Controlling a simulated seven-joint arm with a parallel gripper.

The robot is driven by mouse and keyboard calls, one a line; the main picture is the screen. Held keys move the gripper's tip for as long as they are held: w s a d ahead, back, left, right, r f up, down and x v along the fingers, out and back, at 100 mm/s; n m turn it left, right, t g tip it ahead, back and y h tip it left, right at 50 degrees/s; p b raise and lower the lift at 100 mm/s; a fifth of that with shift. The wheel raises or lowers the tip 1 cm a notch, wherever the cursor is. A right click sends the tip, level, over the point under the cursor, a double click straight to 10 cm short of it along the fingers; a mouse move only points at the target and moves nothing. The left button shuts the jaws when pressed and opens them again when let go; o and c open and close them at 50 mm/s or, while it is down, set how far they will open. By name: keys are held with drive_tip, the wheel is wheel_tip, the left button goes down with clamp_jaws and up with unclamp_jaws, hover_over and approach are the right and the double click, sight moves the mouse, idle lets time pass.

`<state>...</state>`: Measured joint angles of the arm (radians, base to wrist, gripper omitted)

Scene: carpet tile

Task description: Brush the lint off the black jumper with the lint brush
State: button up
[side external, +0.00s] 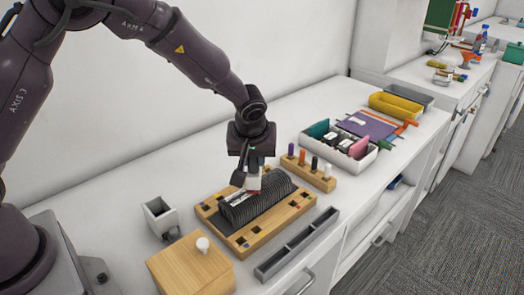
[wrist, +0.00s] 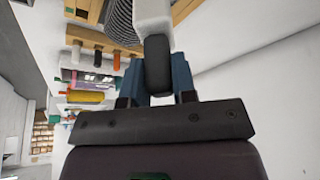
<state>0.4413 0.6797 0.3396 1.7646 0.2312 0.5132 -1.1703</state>
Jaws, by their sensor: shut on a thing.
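The dark ribbed thing that appears to be the black jumper (side external: 262,205) lies humped on a wooden board (side external: 240,241). Its ribbed edge also shows at the top of the wrist view (wrist: 118,14). My gripper (side external: 252,166) is above the jumper, pointing down. In the wrist view, its blue fingers (wrist: 156,80) are shut on the dark handle of the lint brush (wrist: 157,62). The brush's white head (side external: 254,182) is at the jumper's upper surface; I cannot tell whether it touches. Pale marks show on the jumper left of the head. The brush's underside is hidden.
A wooden rack of coloured pegs (side external: 310,178) and a white organiser box (side external: 352,162) stand behind right. A grey tray (side external: 297,245) lies in front, a wooden box with a white knob (side external: 190,268) at front left, and a grey cup (side external: 160,215) left.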

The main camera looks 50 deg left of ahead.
drive_tip(key=shift+s, duration=2)
drive_tip(key=shift+w, duration=4.95)
wheel_tip(320, 180, up, 8)
